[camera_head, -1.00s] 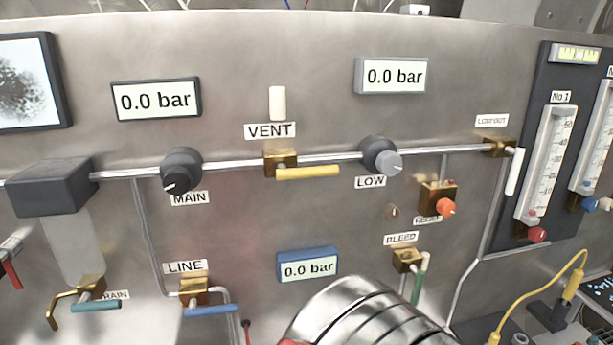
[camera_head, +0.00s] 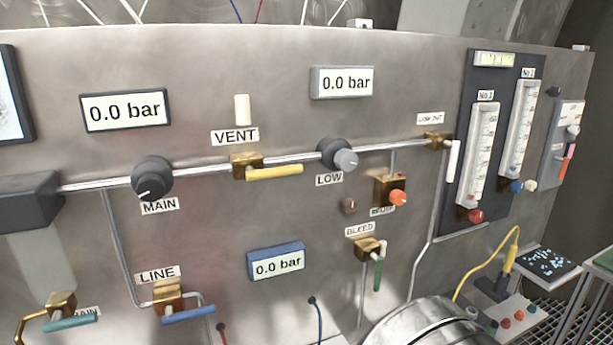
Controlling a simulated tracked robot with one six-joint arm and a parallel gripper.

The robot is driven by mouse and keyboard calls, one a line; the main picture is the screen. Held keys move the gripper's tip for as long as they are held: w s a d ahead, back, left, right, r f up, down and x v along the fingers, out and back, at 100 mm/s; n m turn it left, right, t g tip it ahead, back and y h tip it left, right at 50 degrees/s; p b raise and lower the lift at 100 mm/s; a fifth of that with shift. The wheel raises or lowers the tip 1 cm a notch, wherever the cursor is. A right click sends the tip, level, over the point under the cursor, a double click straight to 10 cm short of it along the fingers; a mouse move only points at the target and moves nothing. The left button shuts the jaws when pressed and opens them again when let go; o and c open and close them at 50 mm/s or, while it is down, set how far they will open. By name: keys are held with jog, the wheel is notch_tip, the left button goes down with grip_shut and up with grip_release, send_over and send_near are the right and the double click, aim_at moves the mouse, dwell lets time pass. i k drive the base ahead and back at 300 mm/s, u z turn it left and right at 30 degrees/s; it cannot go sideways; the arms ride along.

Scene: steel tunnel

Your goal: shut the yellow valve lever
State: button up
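The yellow valve lever (camera_head: 275,172) is on the brass VENT valve (camera_head: 245,166), left of centre in the head view. The lever points right, almost level, along the line of the steel pipe. The VENT label (camera_head: 235,137) and a white tab (camera_head: 242,109) are above the valve. Nothing covers or touches the lever. A silver rounded part of my arm shows at the bottom edge, right of centre. My gripper is out of the picture.
MAIN knob (camera_head: 152,179) and LOW knob (camera_head: 337,154) flank the lever on the same pipe (camera_head: 205,169). Blue LINE lever (camera_head: 188,314) and green BLEED lever (camera_head: 378,272) are lower. The displays (camera_head: 125,109) read 0.0 bar. Flowmeters (camera_head: 478,155) stand at right.

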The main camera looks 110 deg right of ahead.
aim_at(251, 174)
jog(key=z, duration=3.65)
jog(key=k, duration=0.3)
jog(key=z, duration=0.3)
